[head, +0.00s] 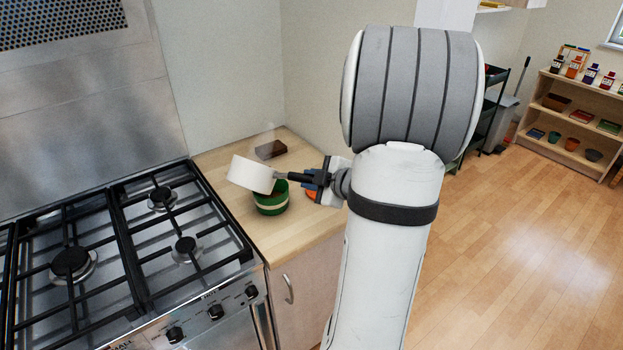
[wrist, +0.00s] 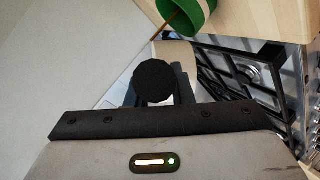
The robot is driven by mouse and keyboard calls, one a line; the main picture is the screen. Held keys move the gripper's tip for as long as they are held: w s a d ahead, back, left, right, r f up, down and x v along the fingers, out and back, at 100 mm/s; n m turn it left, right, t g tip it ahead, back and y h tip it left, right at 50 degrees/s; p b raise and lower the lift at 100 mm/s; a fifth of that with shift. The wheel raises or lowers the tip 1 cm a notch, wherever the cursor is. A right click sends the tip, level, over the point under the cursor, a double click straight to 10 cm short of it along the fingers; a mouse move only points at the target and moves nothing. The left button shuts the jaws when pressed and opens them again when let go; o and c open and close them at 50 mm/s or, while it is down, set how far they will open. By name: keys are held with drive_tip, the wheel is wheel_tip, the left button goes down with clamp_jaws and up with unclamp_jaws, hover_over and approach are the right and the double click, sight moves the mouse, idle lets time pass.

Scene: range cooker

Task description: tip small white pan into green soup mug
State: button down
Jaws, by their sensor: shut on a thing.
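The small white pan (head: 252,174) is tilted over the green soup mug (head: 271,203) in the head view. The mug stands upright on the wooden counter and has a pale band. My gripper (head: 284,176) is shut on the pan's handle, to the right of the pan and above the mug. In the wrist view the round black handle end (wrist: 153,82) covers the fingertips. The mug shows at the top of the wrist view (wrist: 198,14), with a thin brown streak at its opening. The pan's inside is hidden from both views.
The wooden counter (head: 310,228) has a dark brown block (head: 270,149) at the back and an orange item (head: 312,194) partly behind my gripper. The gas hob (head: 120,245) with black grates adjoins on the left. Open floor lies to the right.

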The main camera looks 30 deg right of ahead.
drive_tip(key=shift+w+d+f+m+g+y+p, duration=0.1)
drive_tip(key=shift+w+d+m+g+y+p, duration=0.3)
drive_tip(key=shift+p, duration=1.75)
drive_tip(key=shift+d+f+m+g+y+p, duration=0.1)
drive_tip(key=shift+d+m+y+p, duration=0.45)
drive_tip(key=shift+p, duration=1.6)
idle(0.9)
drive_tip(key=shift+w+d+f+m+y, duration=0.15)
drive_tip(key=shift+d+f+m+y, duration=0.1)
drive_tip(key=shift+m, duration=0.2)
idle(1.2)
drive_tip(key=shift+w+d+f+g+y, duration=0.1)
drive_tip(key=shift+d+f+g+y, duration=0.05)
drive_tip(key=shift+g+y, duration=0.15)
drive_tip(key=shift+m, duration=0.3)
idle(0.5)
